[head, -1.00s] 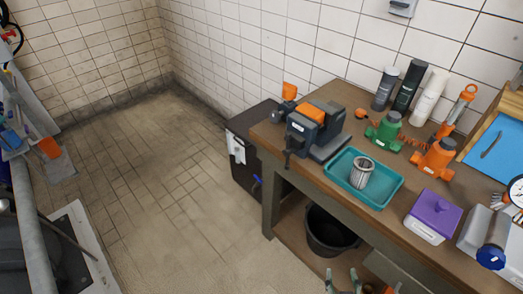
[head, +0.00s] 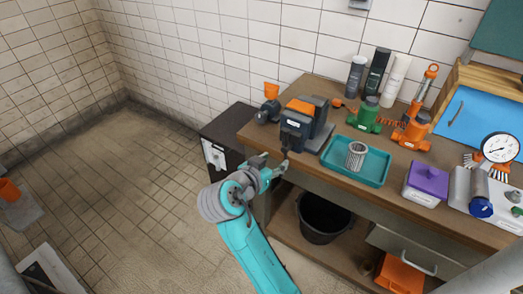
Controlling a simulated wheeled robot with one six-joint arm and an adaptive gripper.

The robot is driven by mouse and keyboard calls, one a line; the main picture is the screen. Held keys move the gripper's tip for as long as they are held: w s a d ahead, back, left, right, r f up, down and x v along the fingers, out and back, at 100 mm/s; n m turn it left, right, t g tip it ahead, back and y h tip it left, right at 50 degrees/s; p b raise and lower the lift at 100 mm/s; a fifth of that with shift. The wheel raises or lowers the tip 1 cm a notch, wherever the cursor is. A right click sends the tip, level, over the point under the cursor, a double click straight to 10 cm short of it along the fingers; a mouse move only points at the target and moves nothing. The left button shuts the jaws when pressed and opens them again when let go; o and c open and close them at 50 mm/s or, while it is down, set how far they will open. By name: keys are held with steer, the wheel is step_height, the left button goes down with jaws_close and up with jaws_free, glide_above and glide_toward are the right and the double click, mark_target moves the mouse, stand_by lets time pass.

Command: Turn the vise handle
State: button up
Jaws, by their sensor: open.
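The dark grey vise (head: 296,131) with orange on top stands at the left front corner of the workbench. Its slim dark handle (head: 285,154) hangs at the vise's front, by the bench edge. My gripper (head: 274,166) is at the end of my teal arm, open, just left of and below the vise. Its fingertips are close to the lower end of the handle. I cannot tell whether they touch it. Part of the handle is hard to make out against the dark vise.
A teal tray (head: 371,177) with a metal strainer (head: 356,155) is right of the vise. Green (head: 364,115) and orange (head: 412,130) pumps stand behind it. A black bucket (head: 322,218) is under the bench. A dark cabinet (head: 222,135) is behind left.

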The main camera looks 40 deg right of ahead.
mark_target(284, 151)
steer(key=shift+m+g, duration=0.3)
steer(key=x, duration=0.6)
steer(key=w+x, duration=0.1)
steer(key=x, duration=0.2)
steer(key=shift+w+d+r, duration=0.15)
steer(key=shift+d, duration=0.1)
jaws_close()
